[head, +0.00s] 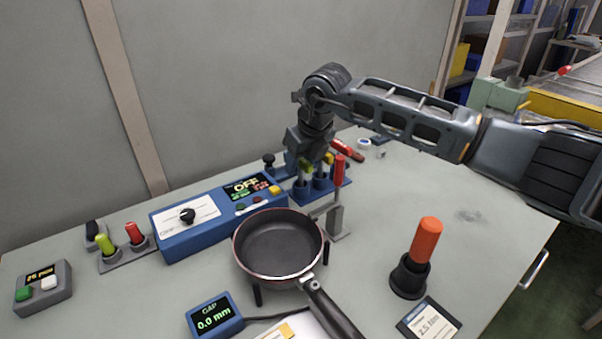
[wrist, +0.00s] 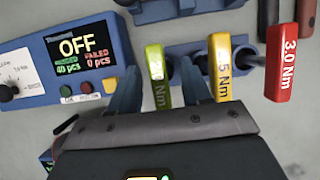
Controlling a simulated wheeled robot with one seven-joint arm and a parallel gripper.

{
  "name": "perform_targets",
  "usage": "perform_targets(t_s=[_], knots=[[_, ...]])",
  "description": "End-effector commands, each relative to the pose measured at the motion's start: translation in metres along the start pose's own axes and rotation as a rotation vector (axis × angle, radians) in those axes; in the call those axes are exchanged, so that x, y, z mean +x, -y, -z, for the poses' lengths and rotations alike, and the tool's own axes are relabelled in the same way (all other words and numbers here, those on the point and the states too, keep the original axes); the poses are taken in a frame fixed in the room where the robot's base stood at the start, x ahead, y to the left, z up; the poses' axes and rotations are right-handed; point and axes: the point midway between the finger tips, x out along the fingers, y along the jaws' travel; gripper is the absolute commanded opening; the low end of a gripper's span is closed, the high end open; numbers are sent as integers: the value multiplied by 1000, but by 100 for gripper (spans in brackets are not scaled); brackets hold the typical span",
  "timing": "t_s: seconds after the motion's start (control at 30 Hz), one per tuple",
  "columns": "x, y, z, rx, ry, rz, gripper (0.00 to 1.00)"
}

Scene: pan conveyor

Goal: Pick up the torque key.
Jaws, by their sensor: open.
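Torque keys stand upright in a blue rack (head: 345,184) at the back. In the wrist view I see a green key (wrist: 157,62), a yellow key (wrist: 221,65) whose label seems to end in ".5 Nm", and a red key (wrist: 283,62) marked 3.0 Nm. The red key also shows in the head view (head: 339,170). My gripper (wrist: 159,72) is open over the rack, with one finger on each side of the green key. The yellow key is just right of the right finger. I cannot tell whether the fingers touch either key. Key shafts are mostly hidden.
A pan (head: 278,245) stands in front of the rack. A blue control box (head: 190,232) reading OFF is to its left. An orange-handled tool (head: 425,245) stands in a black holder at right, near a card (head: 430,318) apparently reading 2.5 Nm.

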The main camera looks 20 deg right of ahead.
Motion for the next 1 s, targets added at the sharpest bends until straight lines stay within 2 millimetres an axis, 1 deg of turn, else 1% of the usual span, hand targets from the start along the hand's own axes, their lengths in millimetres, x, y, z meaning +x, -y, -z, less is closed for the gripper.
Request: perform_targets(t_s=[0.2, 0.23, 0.7, 1.0], knots=[[1, 0, 0, 0, 1, 0, 48], [1, 0, 0, 0, 1, 0, 46], [1, 0, 0, 0, 1, 0, 1], [0, 0, 0, 0, 2, 0, 0]])
